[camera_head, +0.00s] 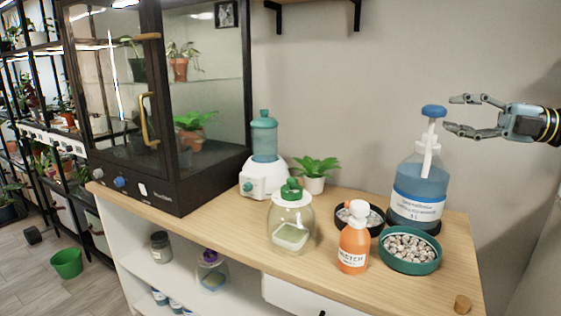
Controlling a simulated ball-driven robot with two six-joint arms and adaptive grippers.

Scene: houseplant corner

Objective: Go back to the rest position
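My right gripper (462,115) comes in from the right, its fingers spread apart and empty. It is in the air beside the blue pump top (433,111) of the large bottle of blue liquid (418,178). The fingertips look close to the pump top; I cannot tell whether they touch it. The bottle stands upright at the right end of the wooden counter (347,272). My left gripper is not in the picture.
An orange bottle (353,246), a green dish of pebbles (409,251), a glass jar with a green top (291,222), a white humidifier (263,177) and a potted plant (315,173) crowd the counter. A glass cabinet (207,90) stands at left.

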